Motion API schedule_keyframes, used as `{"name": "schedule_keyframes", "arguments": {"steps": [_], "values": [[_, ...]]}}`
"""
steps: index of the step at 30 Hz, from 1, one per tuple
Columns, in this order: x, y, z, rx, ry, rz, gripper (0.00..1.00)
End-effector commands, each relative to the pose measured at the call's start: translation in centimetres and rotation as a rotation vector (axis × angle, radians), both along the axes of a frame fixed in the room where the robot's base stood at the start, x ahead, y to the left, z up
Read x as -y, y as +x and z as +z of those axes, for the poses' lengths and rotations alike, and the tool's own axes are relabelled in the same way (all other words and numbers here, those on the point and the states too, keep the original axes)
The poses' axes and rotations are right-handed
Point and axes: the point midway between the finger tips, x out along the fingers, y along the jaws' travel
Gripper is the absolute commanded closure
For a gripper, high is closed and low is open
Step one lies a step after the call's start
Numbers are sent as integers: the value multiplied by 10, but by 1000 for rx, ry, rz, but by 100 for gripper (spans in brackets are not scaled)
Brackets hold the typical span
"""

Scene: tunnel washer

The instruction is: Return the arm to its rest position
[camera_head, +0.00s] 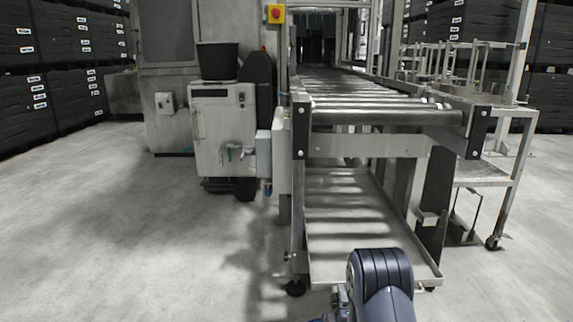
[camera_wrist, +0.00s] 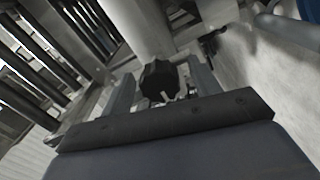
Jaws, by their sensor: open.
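My arm (camera_head: 381,285) shows at the bottom of the head view, as a dark blue-grey rounded link in front of the conveyor's lower tray. My gripper is not clear in the head view. In the wrist view my gripper (camera_wrist: 161,70) is open, its two grey fingers apart and pointing away from the camera. A dark rounded piece shows between or beyond the fingers; I cannot tell what it is or whether it touches them. I see no object clearly held.
A roller conveyor (camera_head: 385,117) runs away ahead, with a metal tray (camera_head: 345,215) below it. A grey machine cabinet (camera_head: 222,130) with a black bin (camera_head: 217,62) stands left. A wheeled metal rack (camera_head: 490,180) stands right. Black crates (camera_head: 60,60) are stacked far left. Floor at left is clear.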

Motion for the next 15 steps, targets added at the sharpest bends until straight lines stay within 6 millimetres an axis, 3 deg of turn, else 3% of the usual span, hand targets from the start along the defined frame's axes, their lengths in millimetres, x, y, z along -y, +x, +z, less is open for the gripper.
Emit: {"name": "schedule_keyframes", "arguments": {"steps": [8,15], "values": [[0,-21,1,-3,-12,0,41],[0,-68,1,-6,-12,0,41]]}}
